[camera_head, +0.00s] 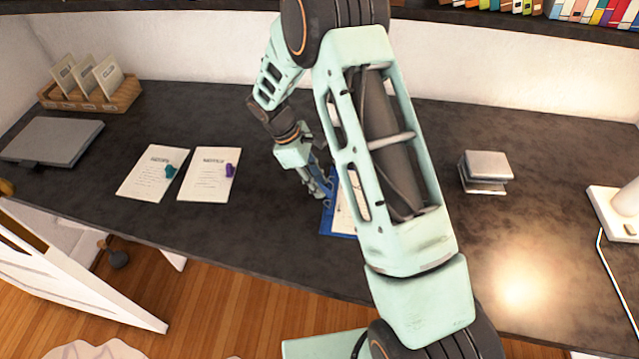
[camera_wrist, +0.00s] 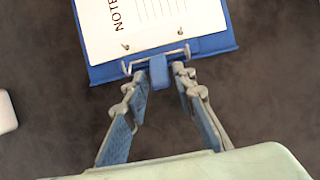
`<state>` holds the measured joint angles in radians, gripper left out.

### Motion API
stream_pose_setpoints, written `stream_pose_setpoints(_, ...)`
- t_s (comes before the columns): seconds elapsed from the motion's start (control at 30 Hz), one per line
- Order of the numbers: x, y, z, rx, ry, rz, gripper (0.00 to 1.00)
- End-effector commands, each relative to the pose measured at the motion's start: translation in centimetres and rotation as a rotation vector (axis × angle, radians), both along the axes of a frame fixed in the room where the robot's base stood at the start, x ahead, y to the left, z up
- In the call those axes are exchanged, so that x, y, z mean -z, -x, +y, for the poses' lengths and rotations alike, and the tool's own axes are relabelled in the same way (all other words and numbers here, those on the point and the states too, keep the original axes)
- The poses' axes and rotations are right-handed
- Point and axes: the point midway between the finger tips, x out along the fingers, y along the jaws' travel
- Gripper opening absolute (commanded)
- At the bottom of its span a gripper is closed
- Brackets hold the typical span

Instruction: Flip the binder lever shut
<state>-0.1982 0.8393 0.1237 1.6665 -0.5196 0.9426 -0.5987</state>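A blue binder (camera_wrist: 215,43) with a white sheet headed "NOTE" lies flat on the dark desk. In the head view the binder (camera_head: 327,226) is partly hidden behind my arm. At its near edge in the wrist view are metal rings, a thin metal bar and a blue lever tab (camera_wrist: 158,71). The tab sticks out past the binder's edge; its exact tilt is hard to tell. My gripper (camera_wrist: 162,78) is open at this edge, its fingertips on either side of the tab with visible gaps. In the head view my gripper (camera_head: 318,188) is at the binder's left side.
Two paper sheets (camera_head: 153,172) (camera_head: 209,174) with small coloured items lie to the left. A grey closed laptop-like slab (camera_head: 52,140) and a wooden holder (camera_head: 92,100) stand farther left. A metallic stack (camera_head: 485,171) and a white lamp base (camera_head: 622,200) are right. Desk between is clear.

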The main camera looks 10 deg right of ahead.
Motion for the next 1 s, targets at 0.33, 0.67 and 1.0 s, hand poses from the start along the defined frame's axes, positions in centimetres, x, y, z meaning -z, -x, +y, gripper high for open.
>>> stream_pose_setpoints(0.33, 1.01, 0.12, -0.44, 0.001, 0.0, -0.001, 0.25)
stream_pose_setpoints(0.67, 0.99, 0.12, -0.41, 0.001, 0.0, 0.0, 0.0)
stream_pose_setpoints(1.0, 0.75, 0.2, -0.66, 0.002, -0.038, -0.012, 0.0)
